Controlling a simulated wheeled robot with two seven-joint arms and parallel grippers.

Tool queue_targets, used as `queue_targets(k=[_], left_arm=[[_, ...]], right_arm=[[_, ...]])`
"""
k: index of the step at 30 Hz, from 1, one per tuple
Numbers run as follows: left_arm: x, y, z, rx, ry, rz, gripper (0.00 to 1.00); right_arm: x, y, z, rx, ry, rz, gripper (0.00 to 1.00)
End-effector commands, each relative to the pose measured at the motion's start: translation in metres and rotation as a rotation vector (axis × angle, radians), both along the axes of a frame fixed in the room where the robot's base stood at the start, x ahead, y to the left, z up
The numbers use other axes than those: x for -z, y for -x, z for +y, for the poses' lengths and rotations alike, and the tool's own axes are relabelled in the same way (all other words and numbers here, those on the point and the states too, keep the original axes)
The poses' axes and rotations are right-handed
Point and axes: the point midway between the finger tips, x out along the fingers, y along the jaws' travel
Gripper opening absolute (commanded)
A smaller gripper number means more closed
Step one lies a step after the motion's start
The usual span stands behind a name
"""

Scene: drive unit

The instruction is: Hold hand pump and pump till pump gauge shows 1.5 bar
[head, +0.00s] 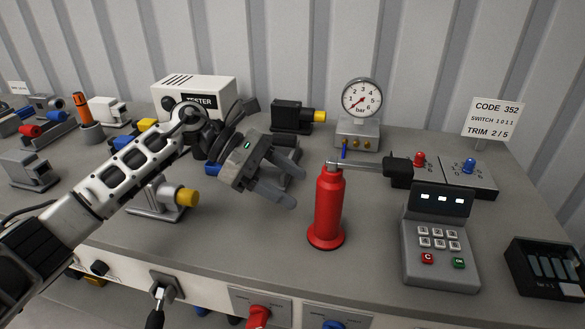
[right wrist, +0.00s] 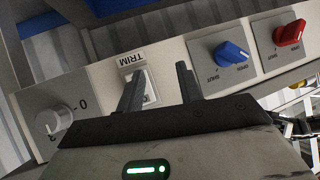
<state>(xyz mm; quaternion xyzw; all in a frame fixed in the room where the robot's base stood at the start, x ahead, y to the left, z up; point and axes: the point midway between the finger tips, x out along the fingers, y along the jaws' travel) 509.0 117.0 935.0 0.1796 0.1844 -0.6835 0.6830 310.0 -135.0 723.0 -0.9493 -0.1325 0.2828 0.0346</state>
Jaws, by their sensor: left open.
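The red hand pump (head: 327,210) stands upright on the bench in the head view. Its lever runs level to the right from the top and ends in a black grip (head: 398,171). The round pump gauge (head: 362,99) stands behind it; its red needle points to the lower left, near the low end of the scale. My left gripper (head: 290,188) is open and empty, left of the pump and apart from it. My right gripper (right wrist: 160,85) shows in the right wrist view, fingers apart, in front of the bench's front panel near the TRIM switch. It is away from the pump.
A grey keypad unit (head: 440,245) and a black tray (head: 545,268) stand right of the pump. The white tester (head: 195,93) and a black device with a yellow end (head: 292,117) stand behind my left arm. Blue (right wrist: 230,54) and red (right wrist: 290,33) valve knobs stick out of the front panel.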

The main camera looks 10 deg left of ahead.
Motion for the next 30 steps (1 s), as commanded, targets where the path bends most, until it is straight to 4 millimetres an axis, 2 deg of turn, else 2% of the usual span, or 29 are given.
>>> queue_targets(k=[4,10,12,15,21,27,28,30], left_arm=[[0.006,0.000,-0.013,0.005,-0.003,-0.001,0.64],[0.025,0.001,-0.047,0.005,0.000,0.001,0.64],[0.037,0.001,-0.057,0.005,-0.001,-0.002,0.64],[0.042,0.001,-0.069,0.004,0.000,-0.002,0.64],[0.045,0.000,-0.079,0.002,-0.001,-0.001,0.64],[0.045,0.000,-0.079,0.002,0.000,-0.001,0.64],[0.045,0.000,-0.079,0.001,0.000,0.000,0.61],[0.044,0.000,-0.079,0.001,0.000,0.000,0.41]], right_arm=[[-0.004,0.000,0.000,0.000,-0.001,-0.003,0.36],[-0.001,0.004,0.000,-0.001,0.007,0.012,0.36],[0.015,0.005,0.001,-0.001,-0.001,0.015,0.36],[0.020,0.005,0.002,0.000,-0.011,0.017,0.36],[0.012,0.004,0.002,0.000,-0.013,-0.006,0.36],[0.008,0.003,0.002,-0.001,-0.014,-0.013,0.36],[0.008,0.003,0.002,-0.001,-0.014,-0.013,0.36],[0.008,0.003,0.002,-0.001,-0.014,-0.013,0.36]])
